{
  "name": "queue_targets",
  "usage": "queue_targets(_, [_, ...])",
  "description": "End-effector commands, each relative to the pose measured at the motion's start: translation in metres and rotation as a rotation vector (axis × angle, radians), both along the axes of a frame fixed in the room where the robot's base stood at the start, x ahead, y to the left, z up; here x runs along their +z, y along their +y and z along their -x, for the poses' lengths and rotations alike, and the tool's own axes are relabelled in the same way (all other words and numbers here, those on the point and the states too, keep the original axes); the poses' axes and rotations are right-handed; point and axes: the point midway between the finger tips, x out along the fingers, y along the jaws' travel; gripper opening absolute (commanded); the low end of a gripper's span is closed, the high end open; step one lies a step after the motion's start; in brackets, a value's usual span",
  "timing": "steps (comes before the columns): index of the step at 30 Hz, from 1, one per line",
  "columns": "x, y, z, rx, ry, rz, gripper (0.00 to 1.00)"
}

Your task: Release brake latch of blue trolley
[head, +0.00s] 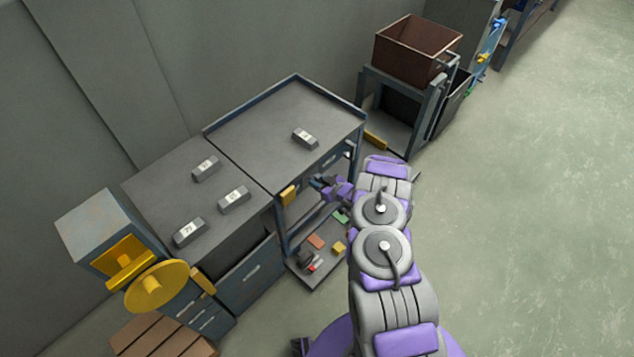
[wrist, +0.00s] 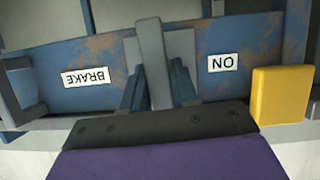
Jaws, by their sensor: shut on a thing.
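The blue trolley (head: 265,120) has a grey top with a raised blue rim. In the wrist view its worn blue front panel (wrist: 255,45) carries an upside-down BRAKE label (wrist: 88,77) on the left and an upside-down ON label (wrist: 223,64) on the right. A grey upright latch lever (wrist: 151,62) stands between the labels. My gripper (wrist: 157,88) is shut on the latch lever, with one dark blue finger on each side of it. In the head view my gripper (head: 322,186) is at the trolley's front; the latch is too small to make out there.
A bench (head: 150,185) with several grey ingots adjoins the trolley on the left. One ingot (head: 305,138) lies on the trolley top. Loose blocks lie on the low shelf (head: 328,263). A rusty bin (head: 415,50) stands behind. The floor (head: 530,200) to the right is clear.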

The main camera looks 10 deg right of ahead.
Motion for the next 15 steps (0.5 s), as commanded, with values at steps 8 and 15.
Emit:
queue_targets(8, [0.0020,0.0036,0.0006,0.011,0.004,-0.013,0.00])
queue_targets(15, [0.0012,0.0027,0.0012,0.008,0.035,-0.052,0.00])
